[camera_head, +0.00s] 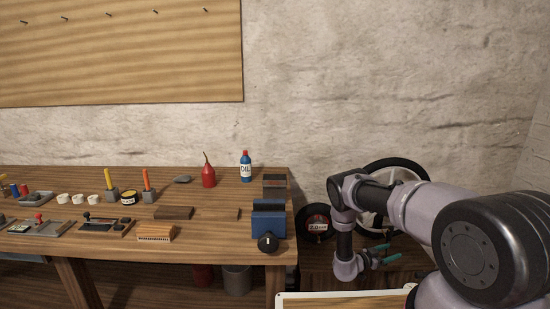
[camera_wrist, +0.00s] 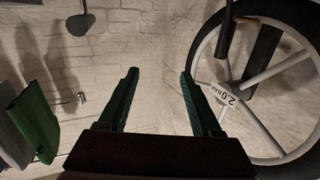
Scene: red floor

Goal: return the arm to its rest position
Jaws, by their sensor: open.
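My arm (camera_head: 420,205) reaches in from the right in the head view and bends down at its far end. My gripper (camera_head: 388,255) has green fingers and hangs to the right of the workbench, in front of the wheel. In the wrist view my gripper (camera_wrist: 157,75) shows two green fingers spread apart with nothing between them. The wall is behind the gap.
A spoked wheel (camera_wrist: 225,70) stands close to my gripper's right finger. A round black-and-red item (camera_head: 317,222) stands beside the bench.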

